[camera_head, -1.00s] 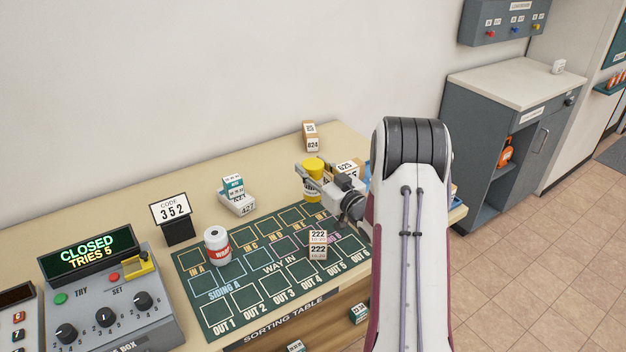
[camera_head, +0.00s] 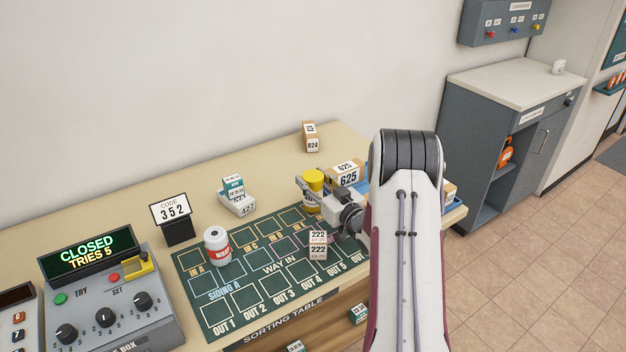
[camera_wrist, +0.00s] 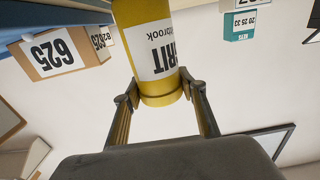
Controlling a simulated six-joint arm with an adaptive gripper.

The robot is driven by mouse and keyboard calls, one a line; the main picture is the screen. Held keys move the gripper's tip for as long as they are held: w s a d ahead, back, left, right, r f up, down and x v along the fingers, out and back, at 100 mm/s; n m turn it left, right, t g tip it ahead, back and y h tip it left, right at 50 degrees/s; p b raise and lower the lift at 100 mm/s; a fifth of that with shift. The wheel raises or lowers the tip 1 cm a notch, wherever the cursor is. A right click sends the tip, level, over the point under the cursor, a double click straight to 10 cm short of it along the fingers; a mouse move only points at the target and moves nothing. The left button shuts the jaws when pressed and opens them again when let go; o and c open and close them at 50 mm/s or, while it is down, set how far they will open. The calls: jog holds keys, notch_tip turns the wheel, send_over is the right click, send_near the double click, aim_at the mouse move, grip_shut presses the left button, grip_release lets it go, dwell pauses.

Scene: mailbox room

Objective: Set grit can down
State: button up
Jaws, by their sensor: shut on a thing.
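The grit can (camera_head: 314,181) is yellow with a white label. It stands upright between the fingers of my gripper (camera_head: 310,193), near the back edge of the green sorting mat (camera_head: 222,319). I cannot tell whether its base touches the table. In the wrist view the can (camera_wrist: 150,45) appears upside down with its GRIT lettering inverted. The two fingers of my gripper (camera_wrist: 160,92) close on its sides near the yellow end. My forearm hides the right part of the mat.
Box 625 (camera_head: 346,172) stands just behind and right of the can. Block 222 (camera_head: 318,246) stands on the mat in front. A white-and-red can (camera_head: 217,247) and a white tray (camera_head: 240,208) are to the left. The table behind the mat is mostly clear.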

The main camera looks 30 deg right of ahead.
dwell(0.4)
jog(key=o, duration=1.5)
jog(key=shift+f, duration=0.1)
jog(key=s, duration=1.2)
jog(key=shift+w+r, duration=0.1)
jog(key=shift+r, duration=0.15)
